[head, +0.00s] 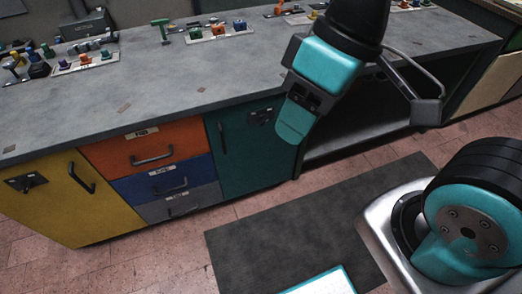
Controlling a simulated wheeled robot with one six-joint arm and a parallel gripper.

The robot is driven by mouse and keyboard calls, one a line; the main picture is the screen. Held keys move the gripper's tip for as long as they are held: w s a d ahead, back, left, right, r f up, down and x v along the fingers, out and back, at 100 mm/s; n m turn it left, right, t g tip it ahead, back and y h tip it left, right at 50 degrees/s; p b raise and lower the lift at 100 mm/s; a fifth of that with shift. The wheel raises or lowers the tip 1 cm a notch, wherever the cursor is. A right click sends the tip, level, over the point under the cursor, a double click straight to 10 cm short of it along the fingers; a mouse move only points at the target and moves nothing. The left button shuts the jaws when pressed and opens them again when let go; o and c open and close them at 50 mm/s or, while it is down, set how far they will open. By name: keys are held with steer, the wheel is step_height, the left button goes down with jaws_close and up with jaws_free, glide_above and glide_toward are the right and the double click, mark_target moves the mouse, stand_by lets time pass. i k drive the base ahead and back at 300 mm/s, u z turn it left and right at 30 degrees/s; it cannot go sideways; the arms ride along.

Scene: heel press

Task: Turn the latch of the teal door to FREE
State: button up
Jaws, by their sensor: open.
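The teal door (230,165) is closed in the front of the bench, right of the drawers. Its dark latch (262,117) sits near the top right of the door. The latch's turn position and its markings are too small to read. My gripper (360,110) hangs in front of the bench, to the right of the latch and apart from it in the picture. It is open and seems empty.
A yellow door (60,215) with its own latch (26,183) is at the left. Orange (110,158), blue (135,190) and grey (205,197) drawers lie between the doors. Small items stand on the bench top (150,75). A dark mat (260,245) covers the floor in front.

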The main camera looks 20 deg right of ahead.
mark_target(263, 119)
steer(key=z, duration=1.6)
steer(key=k, duration=0.9)
steer(key=u, duration=1.55)
steer(key=i, duration=0.5)
